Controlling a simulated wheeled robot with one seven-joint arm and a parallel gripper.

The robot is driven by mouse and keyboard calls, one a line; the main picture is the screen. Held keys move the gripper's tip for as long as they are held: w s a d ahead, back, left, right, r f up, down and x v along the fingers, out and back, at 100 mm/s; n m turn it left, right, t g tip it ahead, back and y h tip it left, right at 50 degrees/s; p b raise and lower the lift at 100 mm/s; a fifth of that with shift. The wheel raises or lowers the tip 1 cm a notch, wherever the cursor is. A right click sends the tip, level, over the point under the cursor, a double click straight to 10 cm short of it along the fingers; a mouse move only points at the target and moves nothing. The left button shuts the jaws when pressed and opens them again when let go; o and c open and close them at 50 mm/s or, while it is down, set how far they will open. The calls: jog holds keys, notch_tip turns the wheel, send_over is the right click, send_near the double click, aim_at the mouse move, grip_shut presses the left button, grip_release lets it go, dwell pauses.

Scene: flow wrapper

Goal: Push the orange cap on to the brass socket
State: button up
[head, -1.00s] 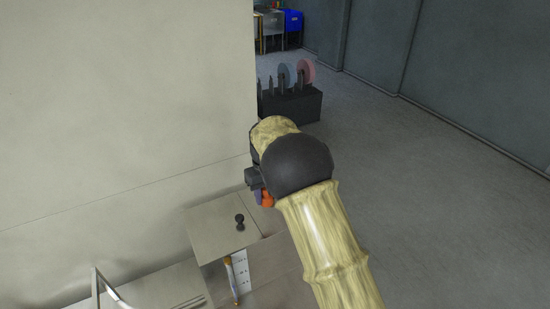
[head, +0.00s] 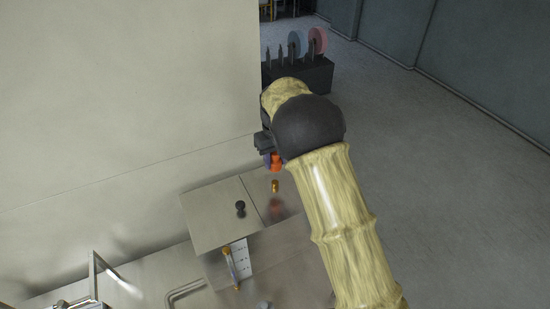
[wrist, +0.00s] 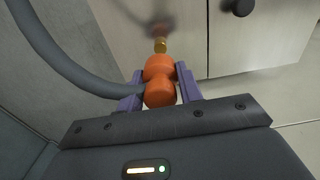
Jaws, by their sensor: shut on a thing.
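The orange cap (wrist: 160,92) is a two-lobed knob held between the purple fingers of my gripper (wrist: 160,76). A grey hose reaches its side in the wrist view. In the head view the orange cap (head: 276,163) shows just below my dark wrist, and my gripper (head: 268,160) is mostly hidden behind it. The small brass socket (head: 275,186) stands on the metal panel below the cap, with a visible gap between them. In the wrist view the brass socket (wrist: 160,46) shows just beyond the cap's far end; I cannot tell the distance there.
A black knob (head: 240,208) stands on the panel (head: 212,222) left of the socket; it also shows in the wrist view (wrist: 238,7). A pale wall (head: 120,90) rises close on the left. A dark rack with discs (head: 300,75) stands behind. Floor is open at right.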

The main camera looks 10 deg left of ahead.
jog(key=shift+f+b, duration=2.05)
jog(key=shift+f, duration=1.05)
jog(key=shift+r, duration=0.1)
jog(key=shift+f+p, duration=0.2)
jog(key=shift+p, duration=0.1)
dwell(0.4)
jog(key=o, duration=1.6)
jog(key=shift+s, duration=0.1)
jog(key=shift+r, duration=0.1)
jog(key=shift+r+p, duration=2.55)
jog(key=shift+r, duration=0.85)
